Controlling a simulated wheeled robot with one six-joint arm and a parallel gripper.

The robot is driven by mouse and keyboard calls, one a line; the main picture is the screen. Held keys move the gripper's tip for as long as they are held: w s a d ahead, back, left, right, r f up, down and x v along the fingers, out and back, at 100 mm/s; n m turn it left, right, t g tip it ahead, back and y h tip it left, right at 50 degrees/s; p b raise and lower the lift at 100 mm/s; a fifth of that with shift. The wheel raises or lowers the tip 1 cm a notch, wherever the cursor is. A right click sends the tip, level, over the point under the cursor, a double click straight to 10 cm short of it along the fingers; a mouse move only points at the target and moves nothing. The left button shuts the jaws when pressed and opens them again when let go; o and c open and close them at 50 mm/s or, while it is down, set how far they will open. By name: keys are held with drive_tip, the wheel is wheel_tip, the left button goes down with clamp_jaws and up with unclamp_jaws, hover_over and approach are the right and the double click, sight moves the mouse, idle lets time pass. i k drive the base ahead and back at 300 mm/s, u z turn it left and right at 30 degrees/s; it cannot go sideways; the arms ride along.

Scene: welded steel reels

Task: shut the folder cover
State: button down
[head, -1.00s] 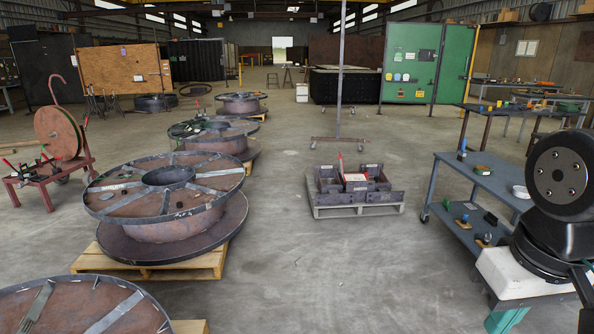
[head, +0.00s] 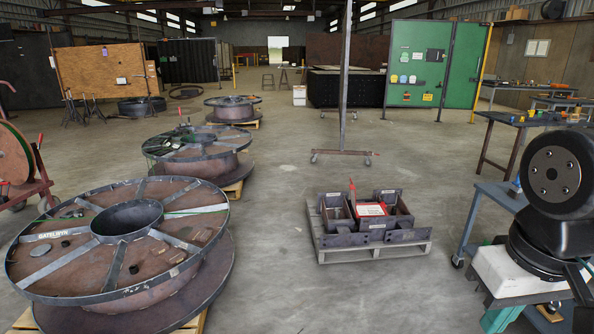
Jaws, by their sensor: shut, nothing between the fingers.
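A red-edged white sheet (head: 371,209), which looks like the open folder, lies on the dark steel bins (head: 335,212) on the pallet, right of the middle of the head view. A thin red upright piece (head: 351,191) stands at its left edge. It may be the folder's cover seen nearly edge-on, but it is too small to be sure. Part of my own arm shows at the right edge. My gripper is out of view.
The bins stand on a wooden pallet (head: 375,254). A large steel reel (head: 65,228) is at the left, with more reels behind it. A blue-grey cart (head: 485,205) stands at the right. A metal post on a wheeled foot (head: 343,155) rises behind the pallet. Bare floor lies before the pallet.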

sight(351, 187)
drive_tip(key=i, duration=3.95)
